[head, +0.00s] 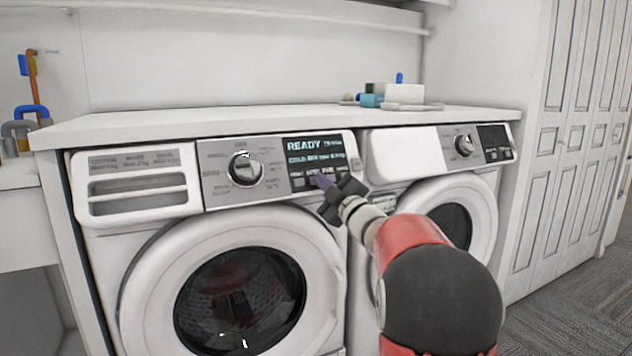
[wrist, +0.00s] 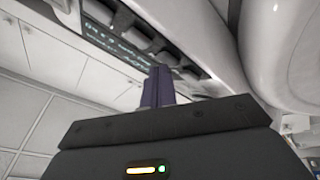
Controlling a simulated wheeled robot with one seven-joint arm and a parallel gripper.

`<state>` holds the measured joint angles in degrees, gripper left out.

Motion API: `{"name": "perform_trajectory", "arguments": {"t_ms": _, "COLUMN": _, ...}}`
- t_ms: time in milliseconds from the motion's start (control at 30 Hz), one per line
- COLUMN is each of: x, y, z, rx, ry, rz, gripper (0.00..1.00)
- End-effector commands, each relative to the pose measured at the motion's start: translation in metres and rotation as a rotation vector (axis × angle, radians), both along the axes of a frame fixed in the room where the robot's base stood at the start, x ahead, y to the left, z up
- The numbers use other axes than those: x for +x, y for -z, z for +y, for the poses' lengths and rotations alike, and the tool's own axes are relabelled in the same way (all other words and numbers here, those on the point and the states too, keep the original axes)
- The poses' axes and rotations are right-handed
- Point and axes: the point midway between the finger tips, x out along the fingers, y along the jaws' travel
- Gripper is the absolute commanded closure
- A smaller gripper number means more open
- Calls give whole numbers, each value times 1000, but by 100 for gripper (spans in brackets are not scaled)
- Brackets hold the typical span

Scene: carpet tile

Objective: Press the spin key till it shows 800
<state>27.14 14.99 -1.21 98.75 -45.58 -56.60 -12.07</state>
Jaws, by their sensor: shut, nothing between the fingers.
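The left washing machine (head: 110,230) has a grey panel with a round dial (head: 245,168) and a dark display (head: 318,146). The display reads READY on top, with a smaller line below too small to read surely. A row of small keys (head: 298,183) runs under the display. My gripper (head: 318,181) is shut and empty, its purple fingertips at this key row, covering part of it. Whether they touch a key I cannot tell. In the wrist view the shut fingers (wrist: 158,86) point up at the keys (wrist: 165,58), with the display (wrist: 100,35) beside them.
A second machine (head: 405,155) with its own dial and display stands to the right. The white countertop (head: 230,118) lies above both, with boxes and a tray (head: 405,106) on it. Round doors bulge below the panels. Carpet floor (head: 560,310) is free at the right.

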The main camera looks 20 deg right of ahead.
Motion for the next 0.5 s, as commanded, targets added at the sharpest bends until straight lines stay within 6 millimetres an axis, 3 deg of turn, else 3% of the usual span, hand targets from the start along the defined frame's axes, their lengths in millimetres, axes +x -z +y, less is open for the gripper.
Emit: {"name": "perform_trajectory", "arguments": {"t_ms": 500, "x": -12, "y": -5, "z": 0, "rx": 0, "ry": 0, "rz": 0, "gripper": 100}}
